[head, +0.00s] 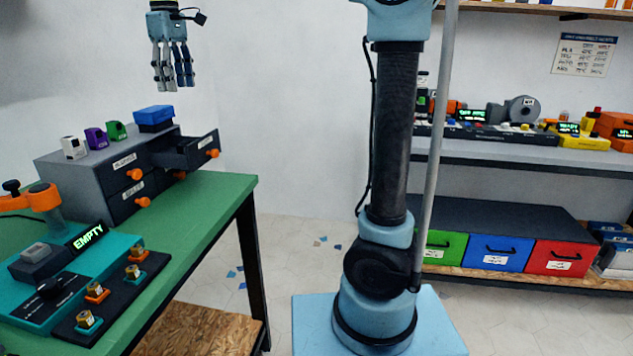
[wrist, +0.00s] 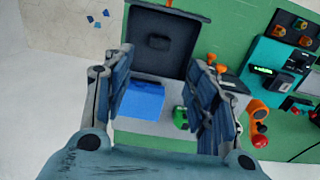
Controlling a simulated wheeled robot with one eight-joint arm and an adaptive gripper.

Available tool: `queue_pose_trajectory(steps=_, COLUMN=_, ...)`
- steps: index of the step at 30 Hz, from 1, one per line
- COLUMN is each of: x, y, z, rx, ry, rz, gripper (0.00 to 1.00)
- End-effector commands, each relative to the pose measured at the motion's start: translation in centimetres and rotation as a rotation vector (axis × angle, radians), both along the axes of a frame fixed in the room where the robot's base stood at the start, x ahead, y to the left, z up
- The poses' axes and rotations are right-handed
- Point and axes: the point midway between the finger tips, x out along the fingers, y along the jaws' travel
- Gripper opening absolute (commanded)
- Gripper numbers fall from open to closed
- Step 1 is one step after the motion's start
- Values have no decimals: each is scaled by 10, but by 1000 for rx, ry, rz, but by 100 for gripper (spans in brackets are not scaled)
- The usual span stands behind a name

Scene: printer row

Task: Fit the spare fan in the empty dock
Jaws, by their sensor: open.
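My gripper (head: 174,82) hangs open and empty, fingers down, above the grey drawer cabinet (head: 75,178). In the wrist view its fingers (wrist: 162,62) stand apart on either side of the open drawer (wrist: 186,28). A small dark block (wrist: 158,42) shows inside that drawer; I cannot tell whether it is the spare fan. The top drawer (head: 208,152) also shows pulled out in the head view, its inside mostly hidden. A teal machine (head: 40,318) with a lit "EMPTY" display (head: 88,237) stands on the green table. I cannot make out the empty dock.
White (head: 73,147), purple (head: 96,138) and green (head: 116,131) modules and a blue box (head: 154,116) stand on the cabinet. Brass nozzles (head: 97,291) sit on a dark strip at the table's front. A shelf with coloured bins (head: 495,252) is at right.

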Motion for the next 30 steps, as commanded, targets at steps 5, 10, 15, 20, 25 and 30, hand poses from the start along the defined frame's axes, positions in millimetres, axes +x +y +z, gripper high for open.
queue_pose_trajectory(steps=5, x=15, y=-48, z=-15, rx=10, ry=-8, rz=-93, gripper=53)
queue_pose_trajectory(steps=10, x=28, y=-126, z=-47, rx=29, ry=-24, rz=-253, gripper=53)
queue_pose_trajectory(steps=15, x=27, y=-202, z=-86, rx=47, ry=-43, rz=-416, gripper=53)
queue_pose_trajectory(steps=20, x=15, y=-268, z=-129, rx=64, ry=-61, rz=-570, gripper=53)
queue_pose_trajectory(steps=25, x=-9, y=-331, z=-180, rx=78, ry=-83, rz=-732, gripper=53)
queue_pose_trajectory(steps=30, x=-41, y=-383, z=-237, rx=92, ry=-107, rz=-893, gripper=53)
